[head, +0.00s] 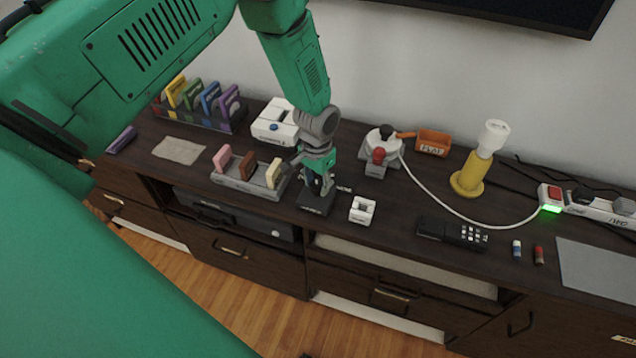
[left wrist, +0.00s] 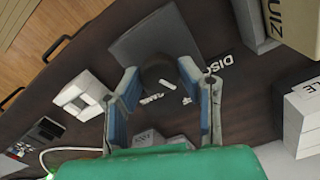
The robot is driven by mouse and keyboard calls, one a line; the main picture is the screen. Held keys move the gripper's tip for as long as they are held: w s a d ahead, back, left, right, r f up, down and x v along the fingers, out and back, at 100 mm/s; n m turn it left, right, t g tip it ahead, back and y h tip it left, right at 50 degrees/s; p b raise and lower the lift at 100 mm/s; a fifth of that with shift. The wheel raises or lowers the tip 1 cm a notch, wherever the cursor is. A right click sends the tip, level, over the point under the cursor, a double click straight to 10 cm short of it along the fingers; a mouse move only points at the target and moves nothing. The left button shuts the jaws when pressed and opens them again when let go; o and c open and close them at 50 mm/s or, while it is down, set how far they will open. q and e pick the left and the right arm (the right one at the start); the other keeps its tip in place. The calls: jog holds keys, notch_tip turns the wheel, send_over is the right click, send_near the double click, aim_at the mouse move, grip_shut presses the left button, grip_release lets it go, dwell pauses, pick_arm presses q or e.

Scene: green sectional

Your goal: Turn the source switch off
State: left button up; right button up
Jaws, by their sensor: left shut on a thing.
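The source switch (head: 317,202) is a dark box on the cabinet top, near its front edge. In the left wrist view its dark plate (left wrist: 140,42) and a round dark knob (left wrist: 156,72) with a white mark show. White lettering, partly readable as "DISC", lies beside it. My left gripper (head: 314,178) reaches down onto the switch from above. Its blue-padded fingers (left wrist: 160,92) are on either side of the knob, shut on it. In the head view the gripper hides most of the knob. My right gripper is not in view.
Left of the switch stands a grey rack (head: 240,182) with coloured cartridges; right of it is a small white block (head: 362,209). A remote (head: 452,234), a yellow lamp (head: 474,170), a red-knobbed device (head: 378,158) and a power strip (head: 600,207) stand farther right.

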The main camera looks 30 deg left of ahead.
aim_at(317, 183)
pick_arm(q)
jog(key=m, duration=0.4)
jog(key=shift+m, duration=0.3)
dwell(0.3)
jog(key=o, duration=1.1)
jog(key=shift+o, duration=0.2)
jog(key=shift+r, duration=0.2)
notch_tip(317, 183, up, 11)
jog(key=shift+r, duration=0.2)
jog(key=shift+a, duration=0.1)
